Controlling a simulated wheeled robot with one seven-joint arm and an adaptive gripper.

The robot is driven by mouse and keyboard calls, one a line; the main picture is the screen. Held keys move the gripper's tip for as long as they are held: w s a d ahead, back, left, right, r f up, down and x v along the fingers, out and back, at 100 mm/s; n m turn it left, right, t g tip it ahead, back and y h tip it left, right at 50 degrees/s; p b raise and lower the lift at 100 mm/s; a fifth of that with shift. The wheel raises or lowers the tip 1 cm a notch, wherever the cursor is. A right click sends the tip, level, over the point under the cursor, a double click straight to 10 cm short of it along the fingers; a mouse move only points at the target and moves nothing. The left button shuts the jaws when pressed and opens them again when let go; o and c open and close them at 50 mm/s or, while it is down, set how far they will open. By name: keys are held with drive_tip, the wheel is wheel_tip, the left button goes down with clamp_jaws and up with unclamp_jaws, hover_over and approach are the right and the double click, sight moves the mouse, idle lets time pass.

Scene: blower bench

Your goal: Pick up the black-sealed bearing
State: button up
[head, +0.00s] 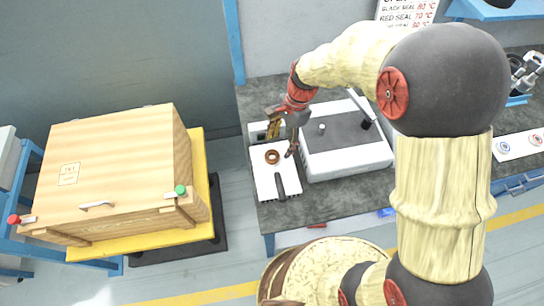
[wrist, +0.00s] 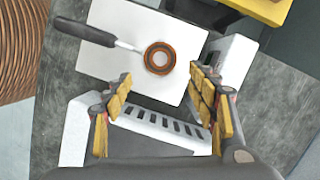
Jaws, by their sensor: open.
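A ring-shaped bearing (head: 272,157) lies flat on a white plate (head: 265,180) on the bench. In the wrist view the bearing (wrist: 148,58) has a copper-brown band and a pale centre; I cannot tell its seal colour for sure. My gripper (head: 280,124) is above the bench, near the plate's far end. In the wrist view the gripper (wrist: 161,88) is open and empty, its yellow-padded fingers apart, with the bearing beyond the fingertips. Two more bearings sit on a white sheet at the right, one reddish (head: 505,146) and one bluish (head: 536,139).
A dark-handled tool (wrist: 85,32) lies on the plate, its shaft reaching towards the bearing. A white slotted unit (wrist: 160,128) is close to my fingers. A grey-topped white machine (head: 345,155) stands right of the plate. A wooden crate (head: 110,170) stands at left.

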sight(274, 157)
drive_tip(key=x, duration=0.1)
drive_tip(key=b+x, duration=0.1)
drive_tip(key=x, duration=0.1)
drive_tip(key=a+b+x, duration=0.1)
drive_tip(key=x, duration=0.1)
drive_tip(key=shift+s+r, duration=0.2)
drive_tip(key=shift+s, duration=0.05)
drive_tip(key=shift+c, duration=0.4)
drive_tip(key=c, duration=1.1)
drive_tip(key=shift+r, duration=0.1)
drive_tip(key=shift+c, duration=0.7)
